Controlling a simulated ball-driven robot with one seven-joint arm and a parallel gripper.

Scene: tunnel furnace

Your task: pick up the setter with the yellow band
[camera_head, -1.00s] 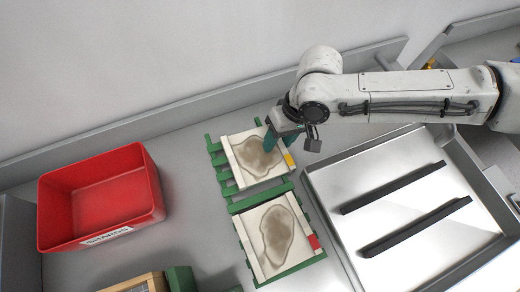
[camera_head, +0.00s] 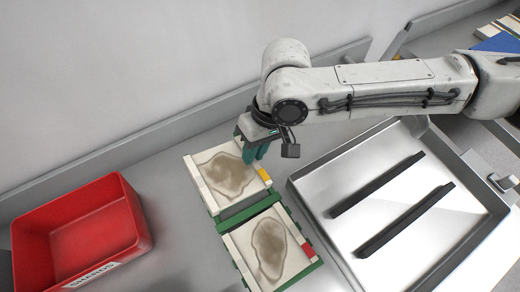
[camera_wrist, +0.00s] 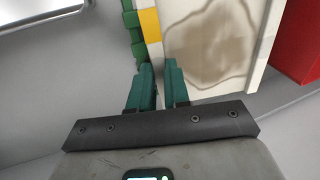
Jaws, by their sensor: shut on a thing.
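The setter with the yellow band (camera_head: 205,165) is a pale slab with a brown stain and a yellow mark on its right edge. It appears raised above the green rack (camera_head: 247,213), hiding most of the rack's far part. My gripper (camera_head: 254,153) has teal fingers closed on the setter's far right edge, beside the yellow band. In the wrist view the fingers (camera_wrist: 160,78) pinch the setter's edge (camera_wrist: 150,28), and the stained face lies to the right. The exact gap below the setter cannot be told.
A second setter with a red band (camera_head: 292,268) lies on the near part of the rack. A red bin (camera_head: 132,235) stands at left. A metal tray (camera_head: 345,170) with two dark bars (camera_head: 405,217) is at right. A wall rises behind.

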